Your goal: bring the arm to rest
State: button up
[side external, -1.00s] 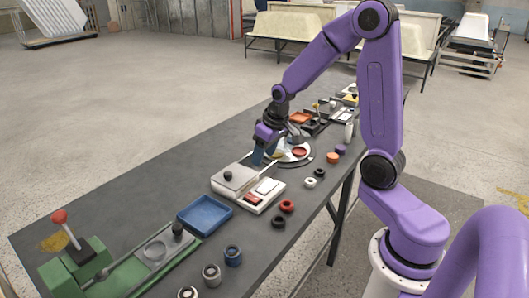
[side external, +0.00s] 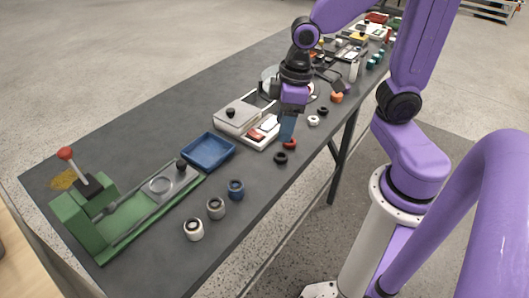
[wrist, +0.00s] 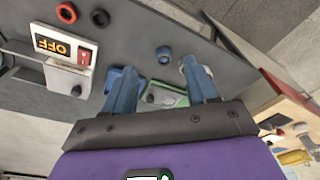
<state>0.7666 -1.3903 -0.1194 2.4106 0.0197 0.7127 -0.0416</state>
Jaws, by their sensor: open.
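My gripper (side external: 287,138) has blue fingers pointing down and is above the front side of the dark table, just right of the scale. In the side view its fingers overlap the edge of a red ring (side external: 291,145); I cannot tell the height between them. In the wrist view my gripper (wrist: 160,72) has its two blue fingers spread wide with nothing held between them. A blue ring (wrist: 163,54) and the green press (wrist: 168,99) show in the gap between the fingers.
An empty blue tray (side external: 208,153), the green press (side external: 85,226) with a red-knobbed lever and a row of rings (side external: 215,208) stand leftward. A black ring (side external: 281,158) lies near the gripper.

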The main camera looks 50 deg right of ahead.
jog(key=s+r+n+g, duration=0.1)
jog(key=s+n, duration=0.4)
jog(key=s, duration=0.7)
jog(key=shift+s+a+r+h, duration=0.15)
jog(key=shift+s+a+h, duration=0.1)
jog(key=shift+h, duration=0.05)
jog(key=shift+w, duration=0.1)
